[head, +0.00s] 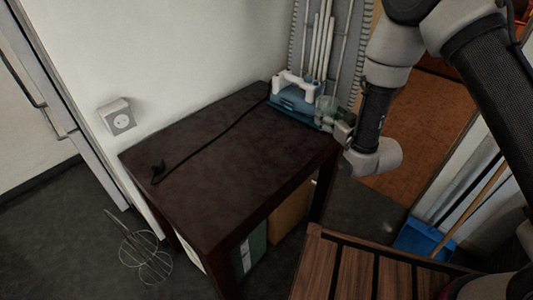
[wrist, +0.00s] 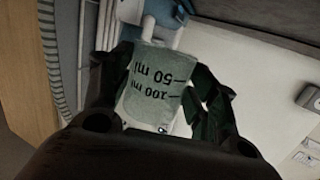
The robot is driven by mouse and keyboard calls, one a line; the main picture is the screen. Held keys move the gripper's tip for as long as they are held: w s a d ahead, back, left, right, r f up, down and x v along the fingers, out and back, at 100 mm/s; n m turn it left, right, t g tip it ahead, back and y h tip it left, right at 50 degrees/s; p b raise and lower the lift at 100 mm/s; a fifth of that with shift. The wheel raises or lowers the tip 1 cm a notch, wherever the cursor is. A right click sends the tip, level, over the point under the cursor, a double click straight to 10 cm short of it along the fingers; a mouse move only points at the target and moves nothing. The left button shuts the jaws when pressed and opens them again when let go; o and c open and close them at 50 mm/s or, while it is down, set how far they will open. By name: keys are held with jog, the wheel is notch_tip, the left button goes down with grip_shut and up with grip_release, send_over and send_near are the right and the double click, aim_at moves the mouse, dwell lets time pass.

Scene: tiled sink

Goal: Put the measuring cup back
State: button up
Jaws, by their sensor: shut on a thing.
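In the head view the cup (head: 325,106) is a small pale shape at the far right corner of the dark table, beside the blue and white appliance (head: 295,100). My gripper (head: 338,124) is at that corner, partly hidden by my wrist. I cannot tell whether the cup touches the appliance.
The dark table (head: 220,150) is mostly bare, with a black cord and plug (head: 157,170) across it. A ribbed grey panel with white tubes (head: 322,45) stands behind the appliance. A wall socket (head: 117,116) is at left. A slatted wooden surface (head: 345,270) is in front.

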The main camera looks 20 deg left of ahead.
jog(key=s+a+n+g+y, duration=0.2)
jog(key=s+a, duration=0.2)
jog(key=a, duration=0.3)
jog(key=s+a+n+g+y, duration=0.2)
jog(key=s+a, duration=0.3)
jog(key=a, duration=0.2)
send_over(277, 156)
jog(key=shift+g, duration=0.3)
jog(key=f, duration=0.6)
jog(key=shift+w+a, duration=0.2)
jog(key=shift+a, duration=0.1)
jog(key=shift+f, duration=2.3)
jog(key=shift+f, duration=0.15)
jog(key=o, duration=1.1)
jog(key=shift+s+d, duration=0.1)
jog(key=shift+d, duration=0.2)
jog(key=v, duration=1.1)
jog(key=shift+s+d+r, duration=0.15)
jog(key=shift+r, duration=0.1)
